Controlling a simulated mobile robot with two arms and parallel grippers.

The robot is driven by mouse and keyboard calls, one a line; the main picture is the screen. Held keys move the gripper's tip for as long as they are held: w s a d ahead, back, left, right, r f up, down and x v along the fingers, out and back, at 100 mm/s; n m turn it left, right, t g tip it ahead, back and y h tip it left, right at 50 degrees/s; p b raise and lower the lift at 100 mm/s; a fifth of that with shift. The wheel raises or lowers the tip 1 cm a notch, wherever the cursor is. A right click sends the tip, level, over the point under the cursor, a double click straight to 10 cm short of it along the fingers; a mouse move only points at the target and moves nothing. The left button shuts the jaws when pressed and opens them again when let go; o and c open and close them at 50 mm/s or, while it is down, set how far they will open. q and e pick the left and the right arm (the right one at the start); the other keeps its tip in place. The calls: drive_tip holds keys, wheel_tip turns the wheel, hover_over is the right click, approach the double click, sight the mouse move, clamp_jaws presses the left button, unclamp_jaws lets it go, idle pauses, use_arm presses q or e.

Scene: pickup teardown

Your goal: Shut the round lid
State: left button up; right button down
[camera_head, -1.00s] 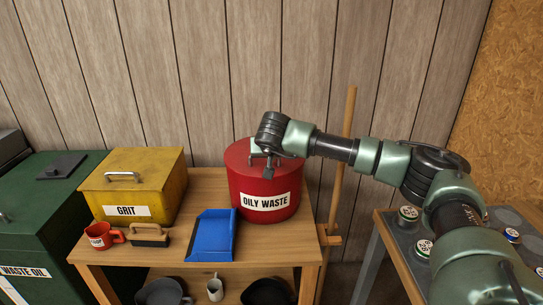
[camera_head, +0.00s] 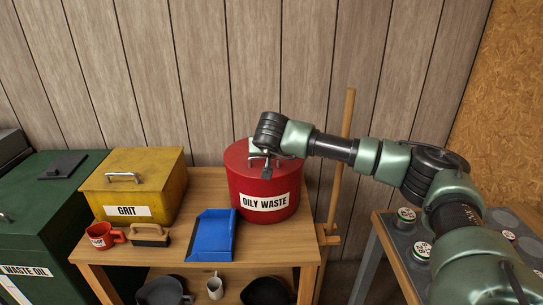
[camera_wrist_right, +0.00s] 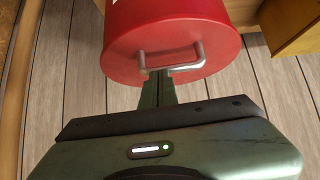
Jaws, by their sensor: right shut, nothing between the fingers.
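The round red bin (camera_head: 262,186), labelled OILY WASTE, stands at the back right of the wooden bench. Its round lid (camera_head: 236,156) lies flat across the top with no visible gap. In the right wrist view the red lid (camera_wrist_right: 190,70) shows its metal loop handle (camera_wrist_right: 198,50). My right gripper (camera_head: 265,168) is above the lid, close to the handle, pointing down. Its fingers are together and empty. In the right wrist view the fingertips (camera_wrist_right: 160,76) overlap the handle's near side; I cannot tell if they touch. My left gripper is not in view.
On the bench (camera_head: 185,246) are a yellow GRIT box (camera_head: 150,180), a blue tray (camera_head: 212,236), a red mug (camera_head: 103,236) and a brush (camera_head: 150,235). A wooden pole (camera_head: 340,165) stands right of the bin. A green waste oil bin (camera_head: 50,225) is left.

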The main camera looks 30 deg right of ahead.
drive_tip(key=shift+s+a+f+b, duration=1.75)
drive_tip(key=shift+s+a, duration=0.65)
drive_tip(key=shift+s, duration=1.6)
drive_tip(key=a+f+m+y, duration=1.7)
drive_tip(key=a+f+m, duration=0.8)
drive_tip(key=a+m, duration=0.15)
drive_tip(key=s+d+f+m+t+h, duration=0.1)
drive_tip(key=s+d+f+m+h, duration=0.3)
drive_tip(key=f+m, duration=0.4)
drive_tip(key=s+d+f+m+h, duration=0.2)
drive_tip(key=s+d+f+m, duration=0.25)
drive_tip(key=f+m, duration=0.35)
drive_tip(key=s+d+f+m+t+h, duration=0.1)
drive_tip(key=s+d+f+m+h, duration=0.2)
drive_tip(key=s+f+m, duration=0.35)
drive_tip(key=s+f+m+g+h, duration=0.1)
drive_tip(key=s+f+m+g, duration=0.2)
drive_tip(key=s, duration=0.9)
drive_tip(key=s+d+f+m+g+h, duration=0.1)
drive_tip(key=s+f+m+g, duration=0.2)
drive_tip(key=s+f+m, duration=0.3)
drive_tip(key=s+d+f+m+g+h, duration=0.1)
drive_tip(key=s+f+m+g, duration=0.2)
drive_tip(key=s+f, duration=0.6)
drive_tip(key=s+m+p, duration=0.1)
drive_tip(key=s+m, duration=0.1)
drive_tip(key=s, duration=0.8)
drive_tip(key=shift+s+d+f, duration=0.2)
drive_tip(key=shift+s+f, duration=0.1)
drive_tip(key=shift+s, duration=0.05)
